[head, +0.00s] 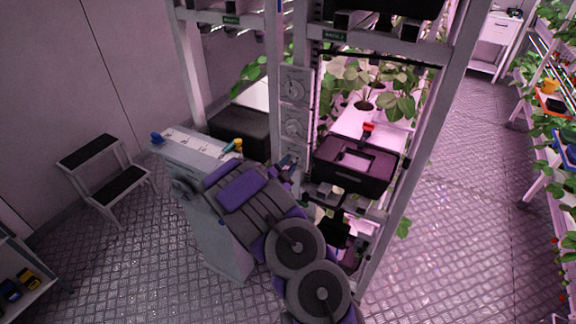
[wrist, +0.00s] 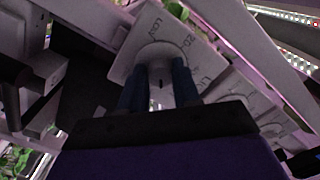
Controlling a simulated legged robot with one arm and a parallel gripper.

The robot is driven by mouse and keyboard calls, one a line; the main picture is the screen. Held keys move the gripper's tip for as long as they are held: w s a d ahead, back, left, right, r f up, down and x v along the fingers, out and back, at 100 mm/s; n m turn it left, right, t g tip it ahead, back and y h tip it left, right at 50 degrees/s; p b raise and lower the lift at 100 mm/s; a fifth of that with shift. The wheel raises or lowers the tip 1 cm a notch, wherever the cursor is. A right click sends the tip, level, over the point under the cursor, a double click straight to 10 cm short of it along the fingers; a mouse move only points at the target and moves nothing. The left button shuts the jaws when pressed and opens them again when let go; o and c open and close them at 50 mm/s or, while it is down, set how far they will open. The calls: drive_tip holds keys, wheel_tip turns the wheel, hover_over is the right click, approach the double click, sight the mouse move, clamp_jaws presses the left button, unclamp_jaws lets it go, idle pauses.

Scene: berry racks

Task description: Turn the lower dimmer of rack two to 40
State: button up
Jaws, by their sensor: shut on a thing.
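In the wrist view my gripper (wrist: 158,78) has its two dark blue fingers closed on either side of a round pale dimmer knob (wrist: 158,52). The knob sits on a light plate (wrist: 145,25) with dial markings; a "20" is legible, but the pointer's setting is not. In the head view my gripper (head: 288,165) is at the rack post, below an upper dial (head: 292,87) and a middle dial (head: 293,126). My arm and gripper hide the spot it holds. A green label (head: 334,36), apparently rack two's, is on the beam at the upper right.
A white cart (head: 200,148) with small items on top stands left of my arm. A black box (head: 352,168) with a red item sits on the rack shelf. A step stool (head: 105,175) stands at left. Open floor (head: 465,215) lies at right, before another plant rack.

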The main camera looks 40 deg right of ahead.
drive_tip(key=shift+f, duration=0.1)
drive_tip(key=shift+c, duration=1.2)
drive_tip(key=shift+s, duration=0.1)
drive_tip(key=shift+n+p, duration=0.3)
drive_tip(key=shift+p, duration=0.05)
drive_tip(key=n+p, duration=0.3)
drive_tip(key=shift+n, duration=0.3)
drive_tip(key=n+p, duration=0.3)
drive_tip(key=shift+n, duration=0.4)
drive_tip(key=n+p, duration=0.4)
drive_tip(key=n, duration=0.1)
drive_tip(key=shift+r+g, duration=0.2)
drive_tip(key=shift+g, duration=0.1)
drive_tip(key=shift+f+n+p, duration=0.1)
drive_tip(key=shift+n+p, duration=0.9)
drive_tip(key=shift+n, duration=0.2)
